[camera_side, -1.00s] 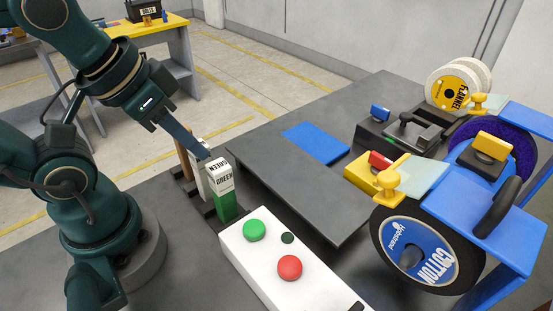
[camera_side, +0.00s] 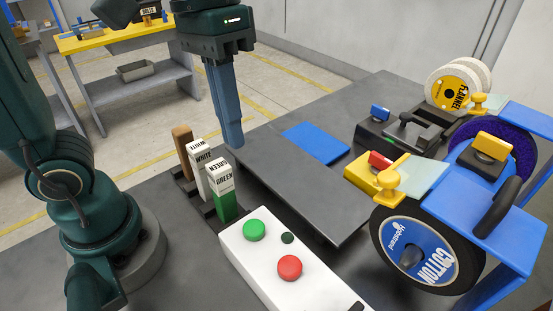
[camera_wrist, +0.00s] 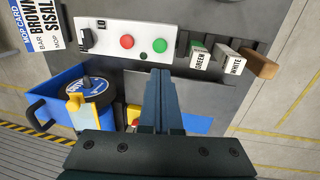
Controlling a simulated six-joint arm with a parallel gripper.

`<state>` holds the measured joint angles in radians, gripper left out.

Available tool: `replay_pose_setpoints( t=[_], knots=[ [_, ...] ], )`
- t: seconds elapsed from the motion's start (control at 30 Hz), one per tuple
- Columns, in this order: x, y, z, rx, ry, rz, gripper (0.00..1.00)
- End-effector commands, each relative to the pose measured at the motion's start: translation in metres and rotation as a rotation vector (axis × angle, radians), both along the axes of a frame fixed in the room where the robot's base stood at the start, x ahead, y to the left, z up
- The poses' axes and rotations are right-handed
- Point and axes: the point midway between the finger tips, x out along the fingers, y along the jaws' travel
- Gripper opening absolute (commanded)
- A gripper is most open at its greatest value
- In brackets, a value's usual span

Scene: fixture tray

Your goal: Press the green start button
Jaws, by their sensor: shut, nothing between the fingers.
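The green start button (camera_side: 254,230) is a round cap on the white control box (camera_side: 262,262), near its far left end. It also shows in the wrist view (camera_wrist: 159,45). A red button (camera_side: 289,267) and a small dark green indicator (camera_side: 288,238) share the box top. My gripper (camera_side: 233,143) points down with its blue fingers together and empty. It hangs above and behind the box, apart from the green button. In the wrist view my gripper's fingertips (camera_wrist: 161,73) lie just below the green button in the picture.
Green (camera_side: 224,192), white (camera_side: 200,170) and brown (camera_side: 183,150) upright bars stand in a dark rack beside the box. A blue-framed machine with buffing wheels (camera_side: 413,252) stands right. A blue pad (camera_side: 316,142) lies on the grey table (camera_side: 345,210).

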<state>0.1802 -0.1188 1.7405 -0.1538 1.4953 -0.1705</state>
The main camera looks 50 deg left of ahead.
Motion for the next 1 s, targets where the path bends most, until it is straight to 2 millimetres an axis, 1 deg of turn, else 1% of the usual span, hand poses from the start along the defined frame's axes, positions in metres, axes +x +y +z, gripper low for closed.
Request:
replay_pose_setpoints(
  t=[0.27,0.43,0.57,0.9,1.0],
  knots=[
    [0.000,0.000,-0.001,0.001,-0.001,0.000,0.00],
    [0.000,-0.002,-0.013,0.001,0.001,-0.001,0.00],
    [-0.001,-0.005,-0.032,0.001,0.004,-0.002,0.00],
    [-0.002,-0.014,-0.093,0.003,0.006,-0.003,0.00],
    [-0.002,-0.017,-0.109,0.002,0.005,-0.002,0.00]
  ],
)
